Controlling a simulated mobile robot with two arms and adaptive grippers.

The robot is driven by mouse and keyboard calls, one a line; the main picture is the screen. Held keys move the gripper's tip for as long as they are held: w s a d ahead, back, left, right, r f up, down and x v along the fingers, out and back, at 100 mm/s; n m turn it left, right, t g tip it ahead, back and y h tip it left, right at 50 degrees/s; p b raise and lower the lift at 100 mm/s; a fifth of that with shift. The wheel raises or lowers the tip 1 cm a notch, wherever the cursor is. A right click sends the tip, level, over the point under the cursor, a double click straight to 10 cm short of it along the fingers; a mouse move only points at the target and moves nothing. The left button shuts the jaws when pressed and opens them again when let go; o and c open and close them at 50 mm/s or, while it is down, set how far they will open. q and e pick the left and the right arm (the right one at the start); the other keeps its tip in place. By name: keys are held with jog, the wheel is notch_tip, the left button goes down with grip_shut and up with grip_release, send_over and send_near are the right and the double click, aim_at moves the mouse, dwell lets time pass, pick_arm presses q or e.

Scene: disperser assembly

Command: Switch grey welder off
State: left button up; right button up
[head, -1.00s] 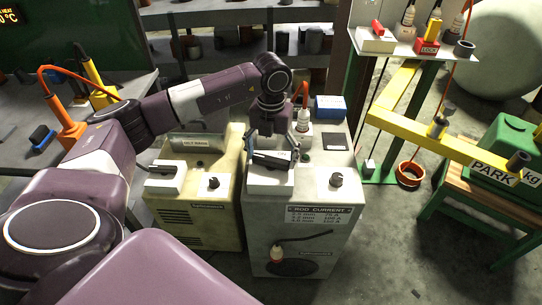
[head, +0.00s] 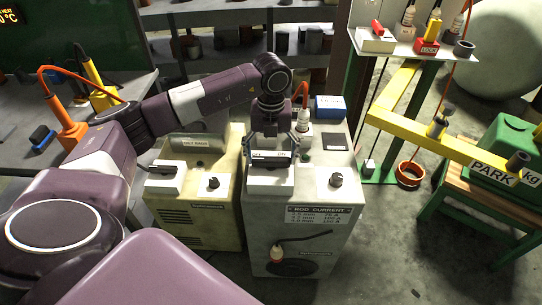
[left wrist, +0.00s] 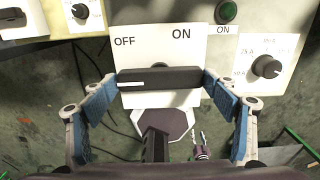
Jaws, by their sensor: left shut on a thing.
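The grey welder (head: 300,235) stands in the middle of the head view, with a "ROD CURRENT" label on its front. Its switch has a white plate (left wrist: 155,45) marked OFF on the left and ON on the right in the left wrist view. A black switch handle (left wrist: 160,79) lies level across the plate below both words. A small white mark shows near the handle's left end. My left gripper (left wrist: 160,80) is shut on this handle, one blue-padded finger at each end. The gripper also shows over the welder's top in the head view (head: 272,150).
A green lamp (left wrist: 226,12) and a current knob (left wrist: 266,67) sit right of the switch. A yellowish welder (head: 205,220) stands close on the left. A blue box (head: 329,107) lies at the grey welder's back. A yellow beam (head: 430,138) stands to the right.

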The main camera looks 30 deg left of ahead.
aim_at(271, 158)
pick_arm(q)
jog(key=o, duration=1.2)
jog(key=shift+c, duration=0.2)
notch_tip(271, 158, up, 12)
